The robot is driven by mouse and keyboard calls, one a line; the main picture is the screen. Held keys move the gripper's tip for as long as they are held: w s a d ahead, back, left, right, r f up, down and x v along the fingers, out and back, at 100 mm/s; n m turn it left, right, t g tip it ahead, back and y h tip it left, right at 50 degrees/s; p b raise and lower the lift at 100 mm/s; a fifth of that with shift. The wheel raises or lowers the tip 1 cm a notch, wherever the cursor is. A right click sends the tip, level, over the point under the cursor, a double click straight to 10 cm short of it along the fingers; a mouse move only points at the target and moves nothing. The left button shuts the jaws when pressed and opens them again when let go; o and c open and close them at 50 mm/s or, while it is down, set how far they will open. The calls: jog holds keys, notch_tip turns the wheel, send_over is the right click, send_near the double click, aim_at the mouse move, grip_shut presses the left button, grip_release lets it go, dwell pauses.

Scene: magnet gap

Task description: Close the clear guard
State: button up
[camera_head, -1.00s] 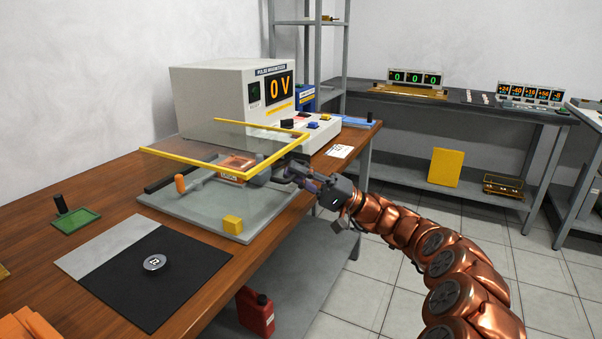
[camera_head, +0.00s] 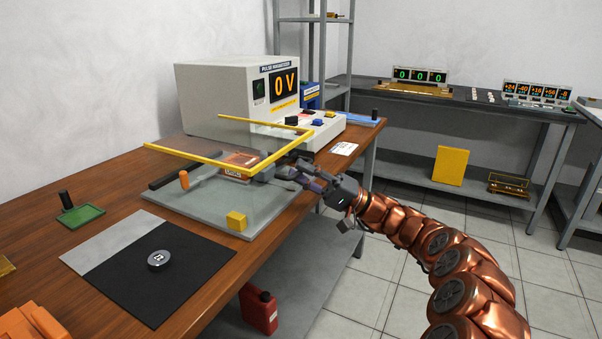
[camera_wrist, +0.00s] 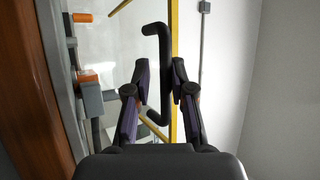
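The clear guard (camera_head: 215,142), a see-through panel with yellow edges, stands raised above the grey base plate (camera_head: 205,214) of the pulse magnetizer. Its yellow edge (camera_wrist: 174,60) and black bar handle (camera_wrist: 152,29) show in the wrist view. My gripper (camera_head: 284,170) is at the guard's right side, near its front edge. In the wrist view, my gripper (camera_wrist: 158,78) is open, with one finger on each side of the handle. The right finger is very close to the handle; I cannot tell if it touches. A gap shows at the left finger.
On the base plate are a copper-coloured block (camera_head: 239,162), an orange-topped peg (camera_head: 184,180) and a yellow block (camera_head: 236,221). The white magnetizer (camera_head: 222,100) reading 0 V stands behind. A dark mat (camera_head: 150,285) with a round puck lies in front.

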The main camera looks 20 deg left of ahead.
jog(key=v, duration=0.7)
jog(key=shift+f, duration=0.1)
